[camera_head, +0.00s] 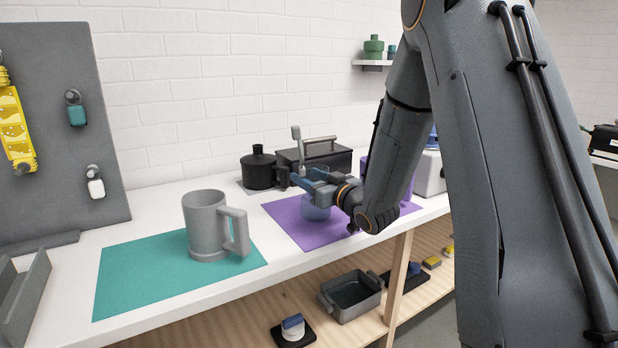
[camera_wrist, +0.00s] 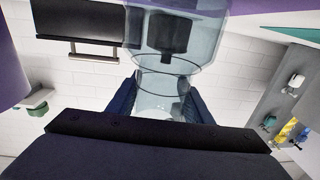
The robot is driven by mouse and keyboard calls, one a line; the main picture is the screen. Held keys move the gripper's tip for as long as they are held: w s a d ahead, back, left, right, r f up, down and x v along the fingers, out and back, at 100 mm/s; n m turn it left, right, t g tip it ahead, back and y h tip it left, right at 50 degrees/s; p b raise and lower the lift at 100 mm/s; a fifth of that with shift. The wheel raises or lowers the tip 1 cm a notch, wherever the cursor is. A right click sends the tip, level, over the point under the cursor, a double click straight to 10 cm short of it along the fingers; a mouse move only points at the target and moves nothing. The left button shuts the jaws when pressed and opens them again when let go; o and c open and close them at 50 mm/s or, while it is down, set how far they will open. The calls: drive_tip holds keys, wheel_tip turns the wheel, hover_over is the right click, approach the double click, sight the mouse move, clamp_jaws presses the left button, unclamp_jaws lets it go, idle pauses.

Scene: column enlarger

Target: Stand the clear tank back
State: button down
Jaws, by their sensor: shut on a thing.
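The clear tank (camera_head: 316,210) is a see-through, bluish vessel over the purple mat (camera_head: 283,214) in the head view. My gripper (camera_head: 312,184) is shut on its upper part from the right. In the wrist view, the tank (camera_wrist: 165,72) passes between the two dark blue fingers of my gripper (camera_wrist: 158,100) and widens toward the picture's top. The tank looks about upright. Its base is close to the mat, but I cannot tell whether it touches. My gripper and wrist hide part of the tank in the head view.
A grey mug-like jug (camera_head: 206,228) stands on the teal mat (camera_head: 130,282) to the left. A black bottle (camera_head: 258,170) and a dark box with a handle (camera_head: 318,160) stand behind the tank. A grey pegboard (camera_head: 60,130) rises at the left. The front counter edge is clear.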

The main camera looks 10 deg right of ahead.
drive_tip(key=shift+f, duration=0.3)
idle(0.5)
drive_tip(key=c, duration=0.8)
unclamp_jaws()
drive_tip(key=shift+s, duration=0.1)
drive_tip(key=shift+p+v, duration=0.75)
drive_tip(key=shift+v, duration=3.15)
drive_tip(key=b+v, duration=0.1)
drive_tip(key=v, duration=0.6)
drive_tip(key=shift+s+d, duration=0.2)
drive_tip(key=shift+s, duration=0.15)
